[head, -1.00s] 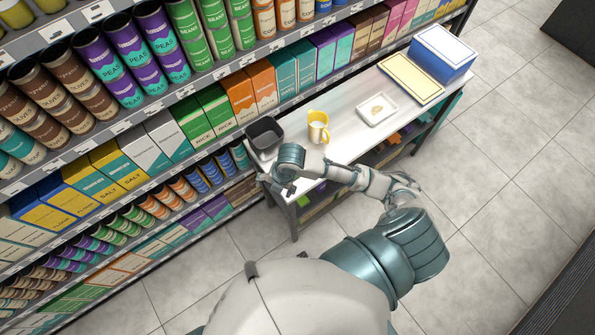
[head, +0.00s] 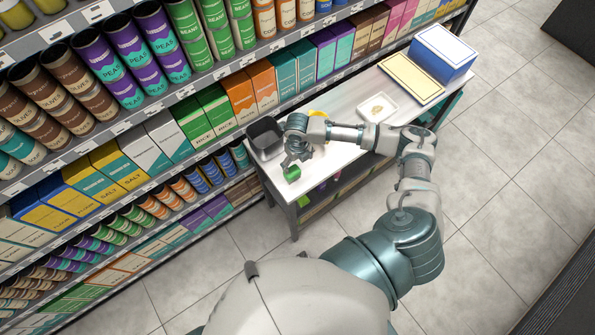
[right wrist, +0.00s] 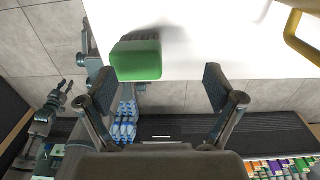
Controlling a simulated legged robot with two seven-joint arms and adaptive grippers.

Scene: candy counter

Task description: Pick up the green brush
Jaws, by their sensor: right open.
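The green brush (head: 292,173) stands near the front left edge of the white counter (head: 345,95), just under my right gripper (head: 291,162) in the head view. In the right wrist view the brush (right wrist: 137,62) shows a green block top with a dark part behind it. My right gripper (right wrist: 160,85) is open and empty. The brush lies ahead of its fingers, closer to the left finger than to the right one. A gripper, seemingly my left one (right wrist: 63,92), shows small at the left of the right wrist view; its jaws are unclear.
A black bin (head: 263,133) stands left of my right gripper. A yellow mug (head: 318,114) is mostly hidden behind my arm. A white dish (head: 378,106), a cream box (head: 411,79) and a blue box (head: 441,53) stand farther right. Stocked shelves run behind the counter.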

